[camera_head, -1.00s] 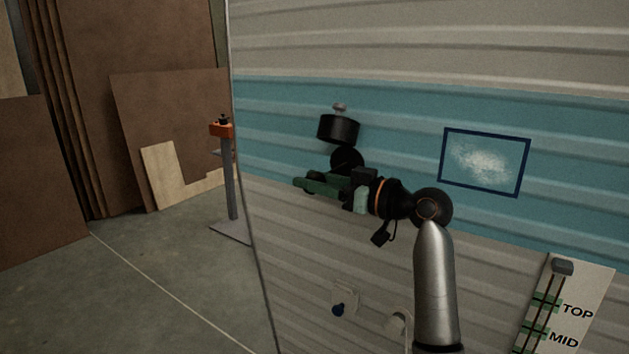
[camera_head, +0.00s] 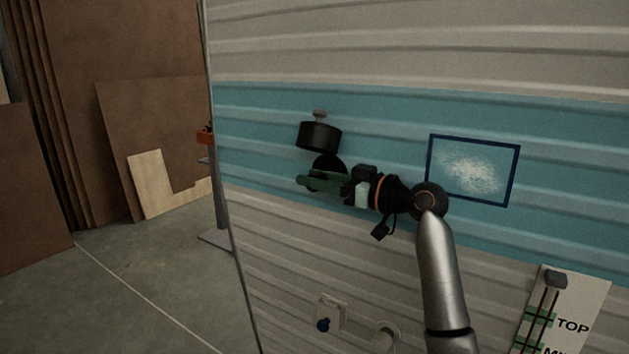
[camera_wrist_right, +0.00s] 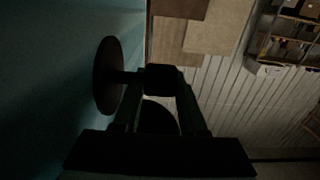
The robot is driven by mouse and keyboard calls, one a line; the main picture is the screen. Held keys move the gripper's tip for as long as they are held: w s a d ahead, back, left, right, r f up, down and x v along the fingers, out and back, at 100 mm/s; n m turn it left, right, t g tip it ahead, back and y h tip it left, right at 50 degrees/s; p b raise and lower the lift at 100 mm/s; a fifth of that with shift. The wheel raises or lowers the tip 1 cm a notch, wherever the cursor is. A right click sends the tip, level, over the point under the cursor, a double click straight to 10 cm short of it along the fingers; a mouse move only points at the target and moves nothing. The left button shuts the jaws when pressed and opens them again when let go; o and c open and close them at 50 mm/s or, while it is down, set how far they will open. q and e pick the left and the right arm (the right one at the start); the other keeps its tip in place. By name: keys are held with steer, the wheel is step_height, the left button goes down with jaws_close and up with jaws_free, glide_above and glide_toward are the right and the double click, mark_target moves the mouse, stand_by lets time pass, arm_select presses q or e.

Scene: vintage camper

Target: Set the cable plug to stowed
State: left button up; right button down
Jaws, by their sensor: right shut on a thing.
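My right gripper (camera_head: 308,182) has dark green fingers and is in front of the camper's side wall. In the right wrist view its fingertips (camera_wrist_right: 160,80) are shut on a small black block (camera_wrist_right: 160,78), apparently the cable plug. A stem runs from the block to a dark round disc (camera_wrist_right: 108,76) close to the teal wall. In the head view the fingers hide the held part. A black disc (camera_head: 328,165) shows just above them, and a black drum with a grey knob (camera_head: 319,137) is above that. My left gripper is not in view.
A blue-framed panel (camera_head: 473,170) is on the wall to the right. A marked gauge (camera_head: 560,315) with "TOP" is at lower right. Small wall fittings (camera_head: 328,318) are below my gripper. Brown boards (camera_head: 140,140) and an orange-topped stand (camera_head: 219,200) are off to the left.

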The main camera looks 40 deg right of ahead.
steer(key=shift+c, duration=2.3)
jaws_free()
steer(key=shift+s, duration=0.1)
steer(key=b+v, duration=0.2)
steer(key=v, duration=1)
steer(key=shift+s, duration=0.2)
steer(key=shift+d, duration=0.1)
